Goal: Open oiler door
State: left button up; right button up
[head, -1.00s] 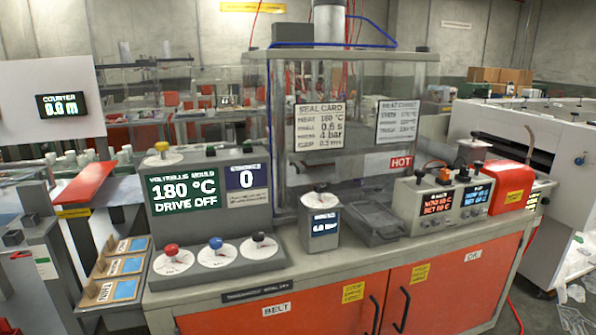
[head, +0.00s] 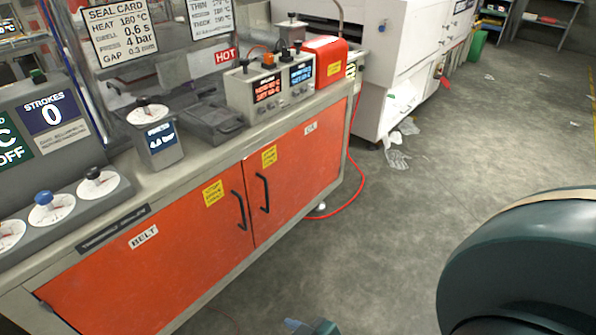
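The orange right-hand cabinet door (head: 300,180), with a small white label (head: 311,128) that seems to read OIL, is shut. Its black bar handle (head: 262,193) stands upright near its left edge. The orange left-hand door (head: 150,265), labelled BELT (head: 143,237), is also shut, with its own black handle (head: 240,210) near the seam. Yellow stickers sit beside both handles. Neither gripper can be made out. A large dark teal rounded part of my body fills the lower right. A small teal piece shows at the bottom edge, too cut off to identify.
The bench top carries a small gauge box (head: 155,137), a grey tray (head: 208,122), control boxes (head: 268,92) and a red box (head: 325,62). A red hose (head: 357,175) runs down to the floor. Open grey floor (head: 400,220) lies before the doors; clear film scraps (head: 397,155) lie farther back.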

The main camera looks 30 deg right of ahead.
aim_at(281, 178)
jog(key=i+l+z, duration=0.1)
jog(key=l, duration=0.35)
jog(key=i+l, duration=0.25)
jog(key=l, duration=0.2)
jog(key=i+l+z, duration=0.15)
jog(key=l, duration=0.25)
jog(key=i+l, duration=0.25)
jog(key=l, duration=0.15)
jog(key=i+l+z, duration=0.15)
jog(key=l, duration=0.3)
jog(key=i+l, duration=0.3)
jog(key=l+z, duration=0.05)
jog(key=l, duration=0.05)
